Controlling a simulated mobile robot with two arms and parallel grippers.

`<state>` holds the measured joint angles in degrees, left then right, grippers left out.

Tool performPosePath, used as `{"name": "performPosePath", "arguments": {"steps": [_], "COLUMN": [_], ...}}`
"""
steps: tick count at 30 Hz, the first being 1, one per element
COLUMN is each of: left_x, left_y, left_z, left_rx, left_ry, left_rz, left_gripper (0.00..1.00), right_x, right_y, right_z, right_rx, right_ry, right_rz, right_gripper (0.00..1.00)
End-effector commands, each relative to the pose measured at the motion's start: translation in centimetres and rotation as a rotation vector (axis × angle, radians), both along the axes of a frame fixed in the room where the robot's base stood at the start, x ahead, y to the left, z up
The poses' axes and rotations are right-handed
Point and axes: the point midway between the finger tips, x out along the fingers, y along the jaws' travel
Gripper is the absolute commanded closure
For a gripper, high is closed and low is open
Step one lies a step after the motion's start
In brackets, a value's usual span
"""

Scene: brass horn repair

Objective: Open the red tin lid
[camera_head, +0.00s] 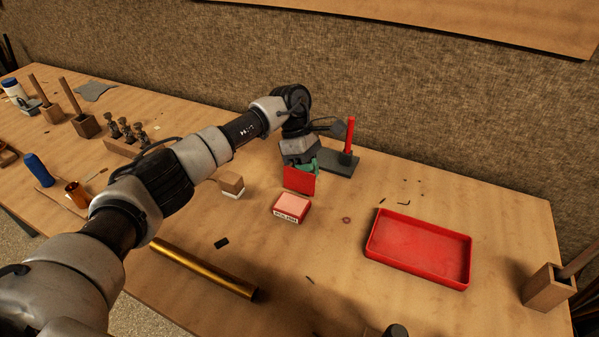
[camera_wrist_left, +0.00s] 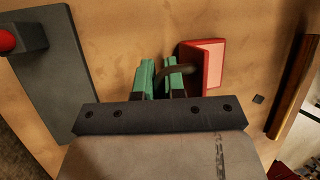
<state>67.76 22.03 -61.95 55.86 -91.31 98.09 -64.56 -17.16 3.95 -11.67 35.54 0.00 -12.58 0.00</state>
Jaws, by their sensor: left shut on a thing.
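The red tin (camera_head: 291,208), with a POLISH label on its front, sits on the bench with its pale pink inside facing up. Its red lid (camera_head: 299,181) stands roughly upright along the back edge. In the wrist view the tin (camera_wrist_left: 207,67) is right of my fingers, and the lid (camera_wrist_left: 189,60) shows foreshortened. A dark curved handle (camera_wrist_left: 190,69) reaches from the lid to my left gripper (camera_wrist_left: 159,77). The green fingers are shut on this handle behind the lid; the jaws partly hide it. My right gripper is not in view.
A dark base with a red post (camera_head: 349,136) stands close behind my gripper. A red tray (camera_head: 420,250) lies to the right and a brass tube (camera_head: 205,267) to the front left. Bench space between tin and tray is mostly clear.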

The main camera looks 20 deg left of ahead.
Motion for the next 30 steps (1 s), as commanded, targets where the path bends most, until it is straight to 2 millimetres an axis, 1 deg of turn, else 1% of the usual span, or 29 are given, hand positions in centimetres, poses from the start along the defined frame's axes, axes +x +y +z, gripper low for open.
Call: {"name": "performPosePath", "arguments": {"steps": [1,5,9,20,26,27,28,30], "left_x": [0.0,-0.2,-0.3,-0.4,-0.4,-0.4,-0.4,-0.4], "left_y": [0.0,0.0,0.0,0.0,0.0,0.0,0.0,0.0], "left_z": [-0.5,-0.6,-0.7,-0.7,-0.8,-0.8,-0.8,-0.7], "left_rx": [0.007,0.016,0.022,0.027,0.027,0.026,0.025,0.025], "left_ry": [0.025,0.084,0.124,0.151,0.151,0.151,0.151,0.150], "left_rz": [0.002,0.002,0.002,0.000,0.000,-0.001,-0.001,0.000], "left_gripper": [1.00,1.00,1.00,1.00,1.00,0.84,0.79,0.79], "right_x": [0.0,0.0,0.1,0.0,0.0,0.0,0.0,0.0], "right_y": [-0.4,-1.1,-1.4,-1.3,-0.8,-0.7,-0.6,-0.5], "right_z": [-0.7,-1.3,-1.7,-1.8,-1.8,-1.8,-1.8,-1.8], "right_rx": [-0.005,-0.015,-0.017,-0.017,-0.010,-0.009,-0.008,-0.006], "right_ry": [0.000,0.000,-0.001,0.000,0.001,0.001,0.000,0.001], "right_rz": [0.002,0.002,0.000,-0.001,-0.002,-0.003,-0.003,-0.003], "right_gripper": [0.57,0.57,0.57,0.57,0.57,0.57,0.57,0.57]}}
